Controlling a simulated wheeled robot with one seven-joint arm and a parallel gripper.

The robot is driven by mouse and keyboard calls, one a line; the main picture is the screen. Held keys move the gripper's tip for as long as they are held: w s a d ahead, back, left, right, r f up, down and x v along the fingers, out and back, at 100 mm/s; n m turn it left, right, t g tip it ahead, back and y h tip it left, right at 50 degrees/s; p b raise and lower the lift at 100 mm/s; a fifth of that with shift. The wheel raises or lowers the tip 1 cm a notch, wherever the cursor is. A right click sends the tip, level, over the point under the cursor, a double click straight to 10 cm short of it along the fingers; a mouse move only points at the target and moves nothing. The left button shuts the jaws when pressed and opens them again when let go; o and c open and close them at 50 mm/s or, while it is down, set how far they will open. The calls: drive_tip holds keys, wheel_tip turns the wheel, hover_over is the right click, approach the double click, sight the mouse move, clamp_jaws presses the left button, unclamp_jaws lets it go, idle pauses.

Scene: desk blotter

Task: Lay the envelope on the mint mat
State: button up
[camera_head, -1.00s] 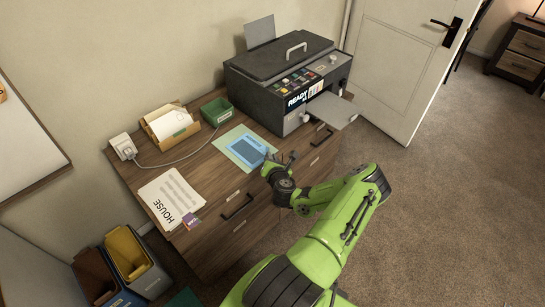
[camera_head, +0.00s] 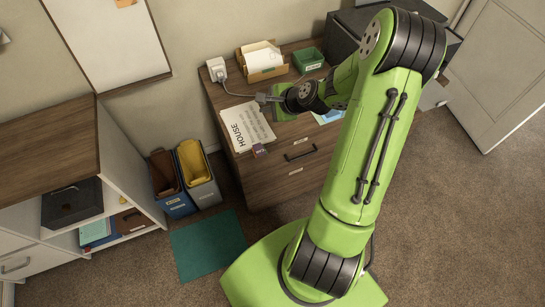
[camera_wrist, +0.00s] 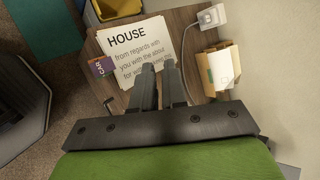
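A flat light-blue piece (camera_head: 329,117), which I take for the envelope, lies on the desk top. My arm hides most of it and nearly all of the mint mat under it. My gripper (camera_head: 262,98) is left of it, above the printed HOUSE sheet. In the wrist view the two fingers (camera_wrist: 160,68) are close together over the sheet, with nothing seen between them. The envelope and mat do not show in the wrist view.
The HOUSE sheet (camera_head: 246,127) has a small purple card (camera_head: 260,150) at its corner. A paper tray (camera_head: 262,60), a green box (camera_head: 308,60) and a white plug box (camera_head: 216,68) with a cable stand along the back. The dark printer (camera_head: 345,32) is partly hidden behind my arm.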

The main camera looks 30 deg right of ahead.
drive_tip(key=s+a+r+n+g, duration=0.3)
drive_tip(key=s+a+r+n, duration=0.2)
drive_tip(key=a+r+n, duration=0.25)
drive_tip(key=s+a+r+n, duration=0.2)
drive_tip(key=s+r+n, duration=0.1)
drive_tip(key=s, duration=0.3)
drive_tip(key=s+a+r+n+h, duration=0.1)
drive_tip(key=s+a+r+n, duration=0.1)
drive_tip(key=s+n, duration=0.3)
drive_tip(key=s+a+r+n+h, duration=0.1)
drive_tip(key=s+a+r+n, duration=0.2)
drive_tip(key=s, duration=0.6)
wheel_tip(320, 180, up, 2)
drive_tip(key=shift+s+r+n+g, duration=0.1)
drive_tip(key=shift+s+n+g, duration=0.15)
drive_tip(key=shift+n, duration=0.7)
wheel_tip(320, 180, up, 2)
drive_tip(key=shift+r+p, duration=0.1)
drive_tip(key=shift+p, duration=1)
